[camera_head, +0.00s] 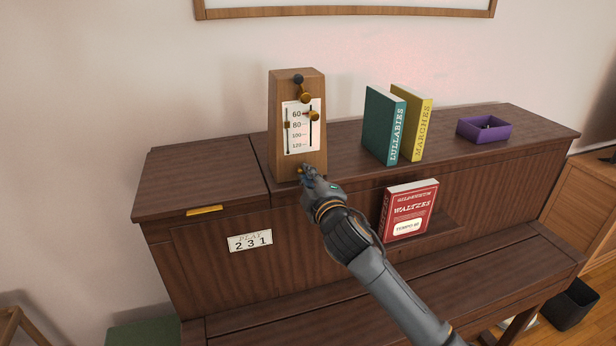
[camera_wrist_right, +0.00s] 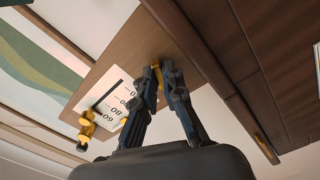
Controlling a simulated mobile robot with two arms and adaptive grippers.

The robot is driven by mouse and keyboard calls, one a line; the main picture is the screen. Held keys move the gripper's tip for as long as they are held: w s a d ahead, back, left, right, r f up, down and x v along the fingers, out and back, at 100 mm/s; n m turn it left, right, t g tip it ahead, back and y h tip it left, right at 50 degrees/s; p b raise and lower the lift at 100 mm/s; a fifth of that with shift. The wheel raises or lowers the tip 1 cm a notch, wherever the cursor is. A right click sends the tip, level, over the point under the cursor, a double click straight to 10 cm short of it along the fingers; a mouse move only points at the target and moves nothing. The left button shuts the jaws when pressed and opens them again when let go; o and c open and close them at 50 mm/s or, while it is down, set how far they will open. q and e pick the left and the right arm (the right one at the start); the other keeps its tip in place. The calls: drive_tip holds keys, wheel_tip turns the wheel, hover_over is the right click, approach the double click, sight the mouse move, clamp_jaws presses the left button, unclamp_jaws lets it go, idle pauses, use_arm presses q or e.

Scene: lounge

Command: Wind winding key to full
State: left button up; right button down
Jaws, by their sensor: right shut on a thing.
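A wooden metronome (camera_head: 283,158) stands upright on top of the piano in the head view. Its white scale reads 60, 80, 100 and 120, with a dark rod and brass weights in front. The brass winding key (camera_head: 301,170) is low on its front. My right gripper (camera_head: 305,172) is shut on the key, hiding most of it. In the right wrist view, my right gripper (camera_wrist_right: 164,75) has its fingers around the yellow key (camera_wrist_right: 157,73), against the face of the metronome (camera_wrist_right: 128,58). My left gripper is not in view.
A green book (camera_head: 381,126) and a yellow book (camera_head: 418,125) stand right of the metronome, then a purple box (camera_head: 484,129). A red book (camera_head: 409,211) rests on the ledge behind my right arm. The piano lid (camera_head: 195,178) at left is clear.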

drive_tip(key=m, duration=1.2)
drive_tip(key=shift+m, duration=0.3)
idle(0.4)
drive_tip(key=c, duration=1.4)
unclamp_jaws()
drive_tip(key=shift+c, duration=0.2)
drive_tip(key=v, duration=1.2)
